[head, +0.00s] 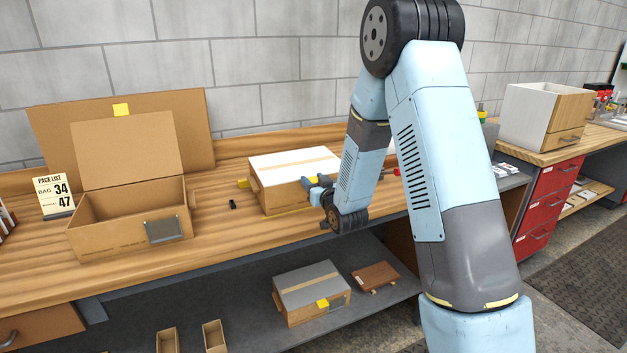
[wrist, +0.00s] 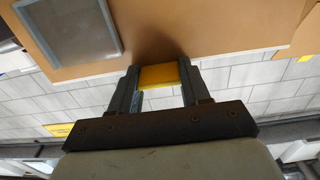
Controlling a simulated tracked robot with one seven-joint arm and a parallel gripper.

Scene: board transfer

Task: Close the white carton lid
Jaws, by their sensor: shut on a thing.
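The carton with the white lid (head: 288,160) stands on the wooden bench, left of my arm. Its lid lies across the top, with a tan strip along it; I cannot tell if it is fully flush. My gripper (head: 308,184) is at the carton's right front side. In the wrist view my gripper (wrist: 160,84) is shut on a yellow tab (wrist: 159,76) beside a brown cardboard face with a grey patch (wrist: 70,27). My arm hides the carton's right end.
An open brown carton (head: 130,222) with its lid raised stands left, beside a pack list sign (head: 54,194). A small black object (head: 233,204) lies between the cartons. A grey-lidded carton (head: 311,290) and a brown board (head: 375,276) sit on the lower shelf.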

